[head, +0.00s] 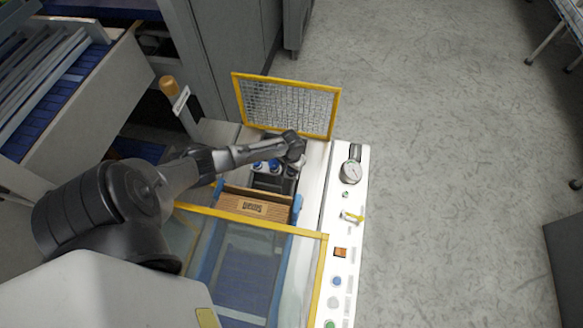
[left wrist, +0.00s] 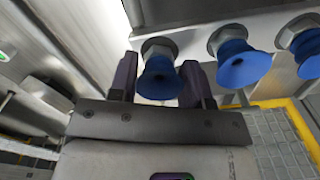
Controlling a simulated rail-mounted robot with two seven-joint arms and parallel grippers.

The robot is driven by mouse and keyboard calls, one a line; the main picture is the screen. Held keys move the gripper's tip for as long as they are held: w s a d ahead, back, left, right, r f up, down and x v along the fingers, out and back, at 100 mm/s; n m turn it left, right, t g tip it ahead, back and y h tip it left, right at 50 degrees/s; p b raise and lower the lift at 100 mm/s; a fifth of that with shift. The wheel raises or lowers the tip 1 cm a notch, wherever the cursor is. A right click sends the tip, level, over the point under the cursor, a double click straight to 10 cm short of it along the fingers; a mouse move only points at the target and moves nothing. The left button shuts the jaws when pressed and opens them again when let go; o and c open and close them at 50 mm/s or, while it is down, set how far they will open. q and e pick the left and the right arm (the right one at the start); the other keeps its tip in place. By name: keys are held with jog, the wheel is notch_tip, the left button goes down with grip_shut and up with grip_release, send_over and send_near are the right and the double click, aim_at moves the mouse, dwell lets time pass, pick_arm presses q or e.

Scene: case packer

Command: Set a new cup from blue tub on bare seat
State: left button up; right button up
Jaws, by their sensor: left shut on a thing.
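My left gripper (head: 292,158) reaches down over the row of suction cups inside the machine; its fingertips are hard to make out in the head view. In the left wrist view the left gripper (left wrist: 158,88) is shut on a blue suction cup (left wrist: 158,79), one finger on each side. This cup sits against a metal fitting (left wrist: 158,48), lined up with it; I cannot tell how firmly it is seated. Two more blue cups, a middle one (left wrist: 239,63) and an outer one (left wrist: 309,55), are on fittings beside it. I cannot make out a blue tub. My right gripper is not in view.
A yellow-framed mesh guard (head: 287,105) stands behind the cups. A brown carton (head: 253,206) lies in front of them, beside a yellow-framed clear cover (head: 250,220). A white control panel (head: 340,255) with a gauge runs along the right. Open floor lies beyond it.

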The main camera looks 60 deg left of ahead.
pick_arm(q)
jog(key=shift+f, duration=0.1)
jog(key=o, duration=0.6)
jog(key=shift+r, duration=0.25)
notch_tip(320, 180, up, 12)
jog(key=shift+f+p, duration=0.1)
jog(key=shift+p, duration=1)
